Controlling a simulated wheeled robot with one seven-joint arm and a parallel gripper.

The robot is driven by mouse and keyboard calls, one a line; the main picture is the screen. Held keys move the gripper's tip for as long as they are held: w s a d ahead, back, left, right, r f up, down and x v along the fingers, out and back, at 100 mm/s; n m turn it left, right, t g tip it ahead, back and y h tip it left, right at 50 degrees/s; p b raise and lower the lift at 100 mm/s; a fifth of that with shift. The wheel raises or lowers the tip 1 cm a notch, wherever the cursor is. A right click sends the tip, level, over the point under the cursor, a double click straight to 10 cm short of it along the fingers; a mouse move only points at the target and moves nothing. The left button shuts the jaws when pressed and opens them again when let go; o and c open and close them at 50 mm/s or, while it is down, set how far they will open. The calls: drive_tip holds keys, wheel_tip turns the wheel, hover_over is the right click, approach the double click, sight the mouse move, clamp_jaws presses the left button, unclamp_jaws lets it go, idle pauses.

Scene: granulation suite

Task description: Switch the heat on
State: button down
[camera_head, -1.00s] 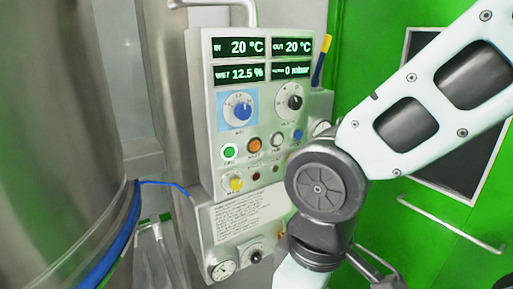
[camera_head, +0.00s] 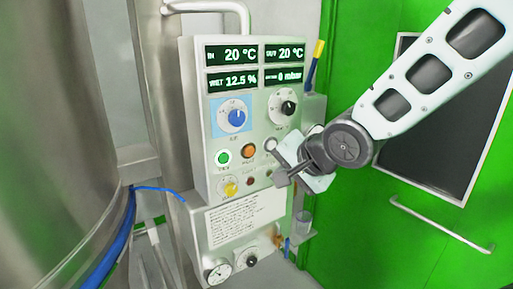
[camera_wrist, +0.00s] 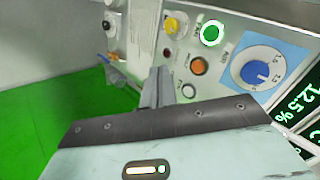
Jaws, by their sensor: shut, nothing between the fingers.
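The control panel (camera_head: 205,130) faces me with round buttons and knobs. A lit green button (camera_head: 222,157) sits left of an orange button (camera_head: 248,151), with a white button (camera_head: 271,145) to its right. The wrist view also shows the green button (camera_wrist: 212,33), orange button (camera_wrist: 199,66) and white button (camera_wrist: 189,90). The small labels are too blurred to read surely. My gripper (camera_head: 278,177) is shut and empty, in front of the panel's lower right. In the wrist view its fingertips (camera_wrist: 157,72) lie left of the orange button. Contact with the panel cannot be told.
Displays (camera_head: 254,65) read 20 °C, 20 °C, 12.5 % and 0 mbar. A blue-plated knob (camera_head: 233,116), a black knob (camera_head: 288,108) and a yellow knob (camera_head: 230,188) are nearby. A steel vessel (camera_head: 60,140) stands left; a green door (camera_head: 350,235) is right.

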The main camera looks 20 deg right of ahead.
drive_tip(key=w+d+r+m+t, duration=0.2)
drive_tip(key=w+d+r+m, duration=0.1)
drive_tip(key=r+m, duration=0.1)
drive_tip(key=shift+w+d+m, duration=0.2)
drive_tip(key=shift+w+m, duration=0.15)
drive_tip(key=shift+m, duration=0.05)
drive_tip(key=shift+f, duration=0.1)
approach(250, 151)
wheel_tip(250, 151, down, 3)
drive_tip(key=w, duration=0.1)
drive_tip(key=shift+w+a+f, duration=0.1)
drive_tip(key=shift+w+a, duration=0.1)
drive_tip(key=shift+w, duration=0.4)
drive_tip(key=shift+w+a, duration=0.2)
drive_tip(key=shift+w, duration=0.4)
drive_tip(key=shift+w+a+p, duration=0.2)
drive_tip(key=shift+w+p, duration=0.35)
drive_tip(key=shift+w, duration=0.3)
drive_tip(key=shift+f, duration=0.1)
